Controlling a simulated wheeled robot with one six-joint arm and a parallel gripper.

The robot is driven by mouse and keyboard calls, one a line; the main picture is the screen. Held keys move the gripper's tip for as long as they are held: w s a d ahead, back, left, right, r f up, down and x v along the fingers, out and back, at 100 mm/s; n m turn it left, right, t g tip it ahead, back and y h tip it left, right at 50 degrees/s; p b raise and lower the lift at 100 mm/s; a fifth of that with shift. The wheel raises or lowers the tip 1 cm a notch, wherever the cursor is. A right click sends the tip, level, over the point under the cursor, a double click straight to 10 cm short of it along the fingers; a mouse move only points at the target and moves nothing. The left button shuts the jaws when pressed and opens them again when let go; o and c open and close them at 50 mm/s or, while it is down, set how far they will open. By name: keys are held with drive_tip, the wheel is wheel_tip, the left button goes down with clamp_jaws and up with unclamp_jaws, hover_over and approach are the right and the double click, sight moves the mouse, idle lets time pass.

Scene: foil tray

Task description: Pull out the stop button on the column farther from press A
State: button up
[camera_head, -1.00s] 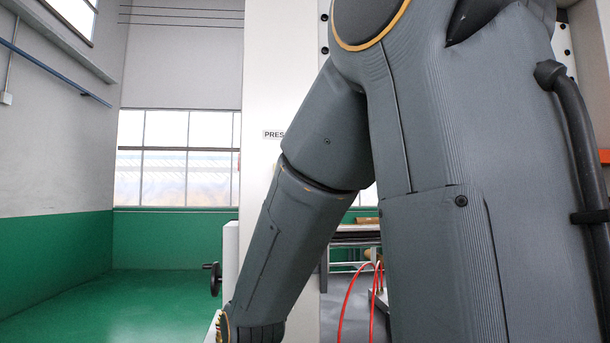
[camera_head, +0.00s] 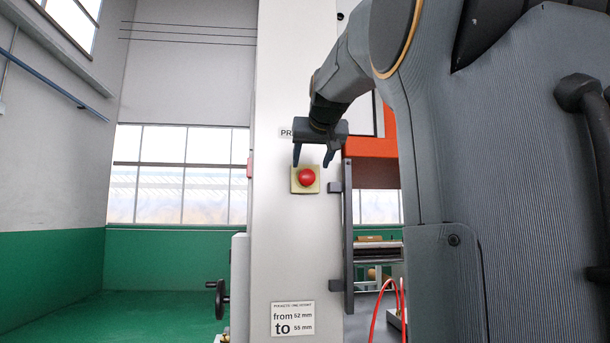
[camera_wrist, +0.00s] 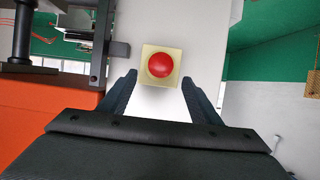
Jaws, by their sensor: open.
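A red stop button (camera_head: 306,177) on a square pale yellow plate (camera_head: 297,188) sits on the front of a light grey column (camera_head: 290,235). It also shows in the wrist view as a red button (camera_wrist: 160,65) on its plate, just beyond and between the fingertips. My gripper (camera_head: 313,163) is open and empty, with its fingers pointing down at the height of the plate's top edge in the head view. It does not visibly touch the button. A sign starting "PR" (camera_head: 286,132) is on the column, its rest hidden behind my gripper.
An orange machine part (camera_head: 371,147) and a dark upright bar (camera_head: 348,235) stand close right of the column. A black hand crank (camera_head: 220,298) juts out at the left. A notice reading "from 52 mm to 55 mm" (camera_head: 293,319) is low on the column. Red hoses (camera_head: 380,308) hang at the lower right.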

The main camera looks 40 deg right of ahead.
sight(307, 174)
drive_tip(key=p+x, duration=0.1)
drive_tip(key=x, duration=0.5)
drive_tip(key=shift+w+f+p, duration=0.2)
drive_tip(key=shift+w+p, duration=0.05)
drive_tip(key=shift+p, duration=0.1)
clamp_jaws()
drive_tip(key=shift+s+a+f+b, duration=0.1)
drive_tip(key=shift+s+a+b, duration=0.15)
drive_tip(key=shift+s+b, duration=0.25)
unclamp_jaws()
drive_tip(key=shift+s, duration=0.1)
drive_tip(key=b+v, duration=0.1)
drive_tip(key=v, duration=0.7)
drive_tip(key=shift+b, duration=0.4)
